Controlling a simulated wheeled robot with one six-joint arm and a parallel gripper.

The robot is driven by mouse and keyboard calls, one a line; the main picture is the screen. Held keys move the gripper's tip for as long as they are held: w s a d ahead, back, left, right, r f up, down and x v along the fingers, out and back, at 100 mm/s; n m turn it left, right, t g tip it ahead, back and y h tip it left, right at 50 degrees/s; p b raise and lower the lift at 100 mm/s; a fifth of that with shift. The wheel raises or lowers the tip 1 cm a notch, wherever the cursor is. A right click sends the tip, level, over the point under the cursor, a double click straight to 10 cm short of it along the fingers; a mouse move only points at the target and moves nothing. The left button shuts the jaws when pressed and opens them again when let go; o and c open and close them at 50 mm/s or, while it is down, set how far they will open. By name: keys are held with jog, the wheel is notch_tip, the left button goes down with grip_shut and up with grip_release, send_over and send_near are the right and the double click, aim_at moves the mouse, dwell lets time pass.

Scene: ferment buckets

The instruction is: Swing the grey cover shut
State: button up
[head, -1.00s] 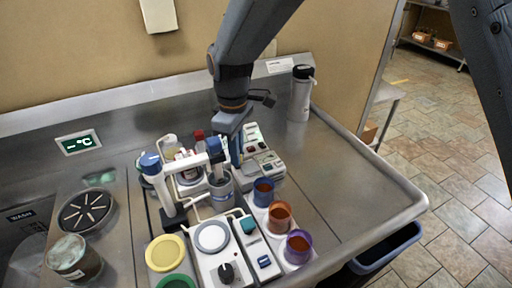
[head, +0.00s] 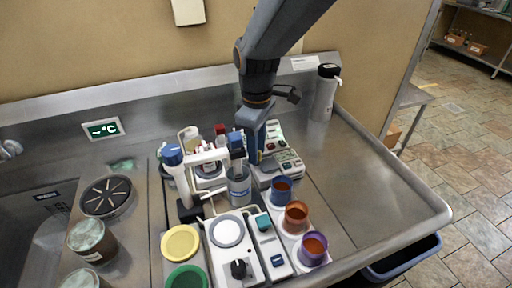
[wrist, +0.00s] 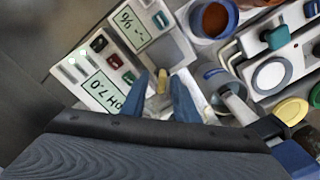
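I cannot pick out a grey cover with certainty in either view. My gripper (head: 256,160) points down over the white meter unit (head: 288,162). In the wrist view its two blue fingers (wrist: 161,88) stand apart, with a gap between them. A small yellow piece (wrist: 162,80) shows between the fingertips; I see no finger closed on it. My gripper hides part of the unit and what lies directly below.
A grey cup (head: 239,190) and a white stirrer arm (head: 203,157) stand close left of my gripper. Blue, orange and purple cups (head: 297,218) stand in front. Jars (head: 92,240) are at the left and a bottle (head: 325,92) at the back right. The right steel counter (head: 375,165) is clear.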

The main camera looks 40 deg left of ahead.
jog(key=shift+r+b, duration=1.1)
jog(key=shift+r, duration=2.85)
jog(key=w+d+f+m, duration=0.2)
jog(key=w+d+m, duration=0.45)
jog(key=d, duration=0.65)
jog(key=d+f+m, duration=0.1)
jog(key=d+m, duration=0.2)
jog(key=d, duration=0.7)
jog(key=d+f+m, duration=0.2)
jog(key=d+m, duration=0.1)
jog(key=d, duration=0.7)
jog(key=w+d+f+m+t, duration=0.1)
jog(key=d+m, duration=0.2)
jog(key=d, duration=0.7)
jog(key=shift+f, duration=0.25)
jog(key=s+d+f+m, duration=0.2)
jog(key=s+d+m, duration=0.3)
jog(key=d, duration=0.4)
jog(key=shift+s, duration=0.45)
jog(key=shift+a, duration=0.15)
